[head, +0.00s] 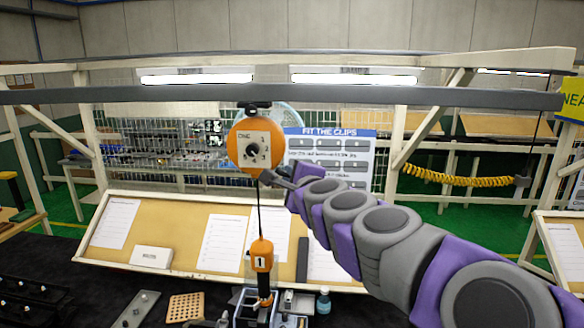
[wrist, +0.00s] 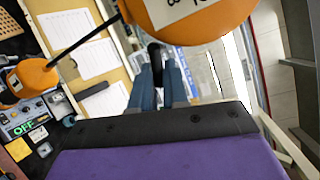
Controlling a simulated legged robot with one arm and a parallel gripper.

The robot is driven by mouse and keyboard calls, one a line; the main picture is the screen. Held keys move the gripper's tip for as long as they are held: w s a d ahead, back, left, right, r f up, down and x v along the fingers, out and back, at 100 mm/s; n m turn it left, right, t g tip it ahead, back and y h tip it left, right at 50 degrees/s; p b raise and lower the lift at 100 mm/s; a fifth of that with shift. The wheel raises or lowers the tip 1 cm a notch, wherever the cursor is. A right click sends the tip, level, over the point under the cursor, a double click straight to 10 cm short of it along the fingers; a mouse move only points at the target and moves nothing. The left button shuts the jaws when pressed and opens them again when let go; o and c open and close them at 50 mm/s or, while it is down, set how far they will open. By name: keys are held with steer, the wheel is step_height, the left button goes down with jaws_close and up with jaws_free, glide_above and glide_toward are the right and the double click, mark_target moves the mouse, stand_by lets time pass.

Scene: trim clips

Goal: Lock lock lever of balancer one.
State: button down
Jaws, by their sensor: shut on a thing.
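Balancer one (head: 255,147) is an orange round housing with a white dial plate marked ONE, hanging from the dark overhead rail. Its orange body also fills the top of the wrist view (wrist: 187,18). My gripper (head: 270,178) is at the lower right edge of the housing. In the wrist view my two blue-grey fingers (wrist: 158,78) are close together around a dark lever (wrist: 154,54) under the housing, and are shut on it. The lever is mostly hidden by my fingers in the head view, so its exact angle cannot be told.
A cable runs down from the balancer to an orange tool (head: 262,256) marked 1 above the dark bench. A sloped board (head: 185,222) with papers stands behind. The overhead rail (head: 400,98) crosses above my arm. A FIT THE CLIPS sign (head: 330,132) hangs behind.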

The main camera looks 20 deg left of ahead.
steer(key=shift+r, duration=0.15)
steer(key=c, duration=1.5)
jaws_free()
steer(key=shift+w, duration=0.1)
steer(key=o, duration=0.3)
steer(key=shift+w+a+f, duration=0.15)
steer(key=shift+w+f, duration=0.1)
steer(key=shift+w, duration=0.1)
steer(key=shift+s+r, duration=0.1)
steer(key=shift+s, duration=0.15)
steer(key=b+v, duration=0.1)
steer(key=v, duration=1.6)
